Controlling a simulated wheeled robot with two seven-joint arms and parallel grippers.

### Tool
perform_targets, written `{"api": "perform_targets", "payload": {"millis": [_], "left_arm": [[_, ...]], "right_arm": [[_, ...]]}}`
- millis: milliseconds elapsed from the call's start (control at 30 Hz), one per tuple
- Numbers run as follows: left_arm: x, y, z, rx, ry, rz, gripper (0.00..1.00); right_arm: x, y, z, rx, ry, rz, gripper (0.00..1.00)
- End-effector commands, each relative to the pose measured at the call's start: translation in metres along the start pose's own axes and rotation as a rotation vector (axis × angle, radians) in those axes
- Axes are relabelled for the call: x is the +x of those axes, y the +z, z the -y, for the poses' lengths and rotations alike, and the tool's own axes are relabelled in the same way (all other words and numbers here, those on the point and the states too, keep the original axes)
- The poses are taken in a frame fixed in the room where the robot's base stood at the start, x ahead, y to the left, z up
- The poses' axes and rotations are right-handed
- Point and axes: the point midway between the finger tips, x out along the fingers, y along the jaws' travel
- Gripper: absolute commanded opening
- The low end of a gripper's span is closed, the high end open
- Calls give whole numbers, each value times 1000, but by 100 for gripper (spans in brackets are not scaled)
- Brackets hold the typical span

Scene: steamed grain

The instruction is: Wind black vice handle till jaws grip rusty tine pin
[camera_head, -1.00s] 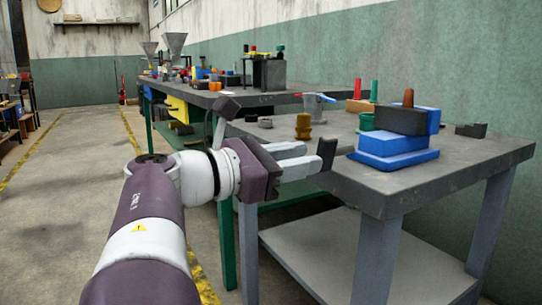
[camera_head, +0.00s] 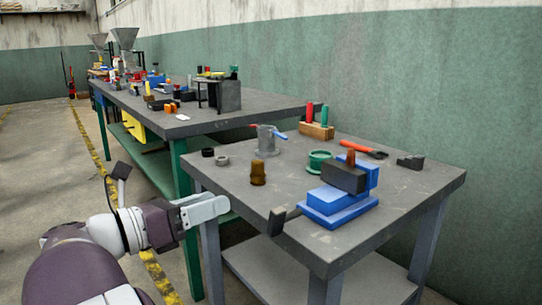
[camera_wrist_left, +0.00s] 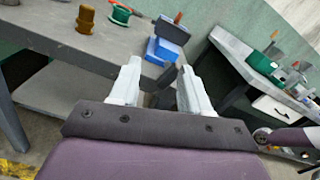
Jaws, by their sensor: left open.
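The blue vice (camera_head: 320,207) stands near the front edge of the grey table, with a dark jaw block (camera_head: 343,176) on it. The rusty pin (camera_head: 351,158) stands upright at the jaws; whether they touch it I cannot tell. The black vice handle (camera_head: 277,221) sticks out on a grey rod at the table's front left edge. My left gripper (camera_head: 222,207) is open and empty, left of the handle with a gap. In the left wrist view the handle (camera_wrist_left: 163,84) shows between and beyond the open fingers (camera_wrist_left: 158,82). My right gripper is out of view.
On the table (camera_head: 400,215) stand a brown-yellow fitting (camera_head: 258,173), a green ring (camera_head: 320,161), a grey mug-like vessel (camera_head: 268,138), red-handled pliers (camera_head: 364,148) and a wooden block with tools (camera_head: 316,131). A longer cluttered bench stands behind at left.

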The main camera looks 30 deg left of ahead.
Motion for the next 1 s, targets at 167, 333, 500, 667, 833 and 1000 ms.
{"api": "perform_targets", "payload": {"millis": [167, 333, 500, 667, 833, 1000], "left_arm": [[0, 10, 12, -1124, 1, 1, 47], [1, -47, 28, -2061, 4, -3, 47], [1, -59, 33, -2527, 9, -4, 47], [9, -60, 33, -2637, 10, -8, 47], [47, -63, 34, -2634, 11, -18, 47], [88, -62, 34, -2633, 10, -14, 47]], "right_arm": [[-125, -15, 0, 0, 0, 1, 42], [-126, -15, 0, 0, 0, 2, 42], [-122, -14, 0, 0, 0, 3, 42], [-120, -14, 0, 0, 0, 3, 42], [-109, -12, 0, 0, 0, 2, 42], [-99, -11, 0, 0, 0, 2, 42]]}}
